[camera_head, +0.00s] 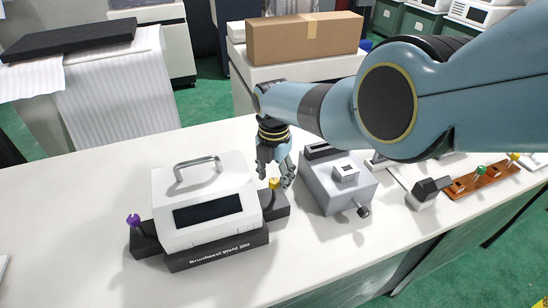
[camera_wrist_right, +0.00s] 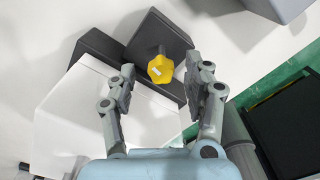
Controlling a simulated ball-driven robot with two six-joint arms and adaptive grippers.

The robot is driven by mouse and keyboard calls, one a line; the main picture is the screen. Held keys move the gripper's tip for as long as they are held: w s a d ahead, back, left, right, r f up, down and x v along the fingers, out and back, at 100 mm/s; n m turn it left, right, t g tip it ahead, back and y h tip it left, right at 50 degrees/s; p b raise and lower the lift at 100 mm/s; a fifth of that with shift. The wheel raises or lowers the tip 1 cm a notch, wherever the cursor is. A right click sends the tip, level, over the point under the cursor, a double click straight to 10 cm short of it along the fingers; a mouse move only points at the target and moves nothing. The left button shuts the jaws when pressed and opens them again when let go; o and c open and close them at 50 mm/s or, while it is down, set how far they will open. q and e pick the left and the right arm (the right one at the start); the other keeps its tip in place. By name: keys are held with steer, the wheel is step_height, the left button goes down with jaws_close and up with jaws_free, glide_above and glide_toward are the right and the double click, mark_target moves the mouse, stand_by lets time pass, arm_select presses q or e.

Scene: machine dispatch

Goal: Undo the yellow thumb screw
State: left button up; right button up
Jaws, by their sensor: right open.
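The yellow thumb screw (camera_head: 274,183) stands on the dark block at the right end of the white machine (camera_head: 205,200). In the right wrist view the yellow thumb screw (camera_wrist_right: 160,68) has a lobed knob and sits on the dark block (camera_wrist_right: 150,35). My right gripper (camera_head: 274,178) is over that block. Its fingers are open (camera_wrist_right: 162,82), one on each side of the knob, with visible gaps in the wrist view. A purple thumb screw (camera_head: 133,221) stands at the machine's left end. My left gripper is not in view.
A grey machine (camera_head: 337,180) with a side knob stands close to the right of my right gripper. A brown rack (camera_head: 480,180) with coloured knobs lies farther right. The white table (camera_head: 330,250) is clear in front. A cardboard box (camera_head: 303,38) stands behind the table.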

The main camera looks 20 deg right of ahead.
mark_target(274, 180)
step_height(274, 180, up, 12)
steer(key=shift+f, duration=0.2)
stand_by(0.5)
